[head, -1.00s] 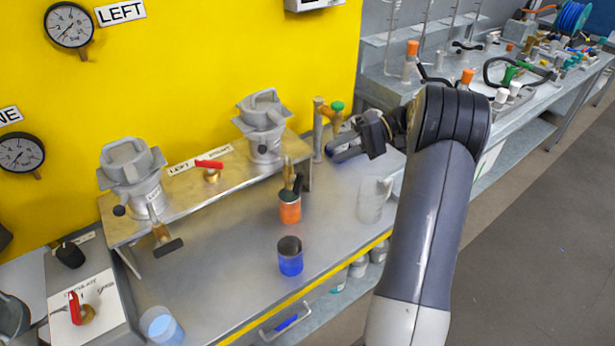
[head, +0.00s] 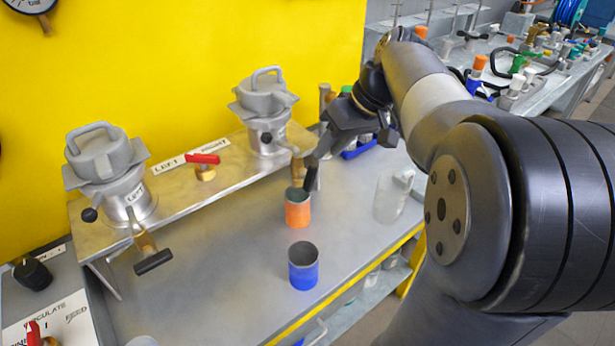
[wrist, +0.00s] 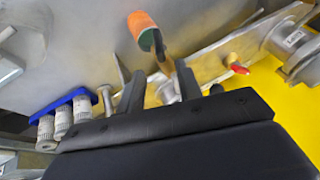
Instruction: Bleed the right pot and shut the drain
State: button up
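The right pot (head: 265,112) is a grey lidded vessel at the far end of the brass shelf. Its brass drain valve (head: 297,170) hangs at the front, with a black handle (head: 311,178) pointing down. An orange cup (head: 298,210) stands below the valve; a blue cup (head: 303,268) stands nearer. The wrist view shows the handle (wrist: 159,44) beyond the fingertips, beside the orange cup (wrist: 143,24).
The left pot (head: 103,165) stands on the same shelf, with a red-handled valve (head: 204,168) between the pots. A clear jug (head: 392,198) stands right of the cups. A blue rack (wrist: 75,98) with white bottles is beside my gripper.

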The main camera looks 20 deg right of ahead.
aim_at(306, 179)
jog(key=b+x, duration=0.1)
jog(key=x, duration=0.9)
jog(key=shift+c, duration=0.5)
grip_shut()
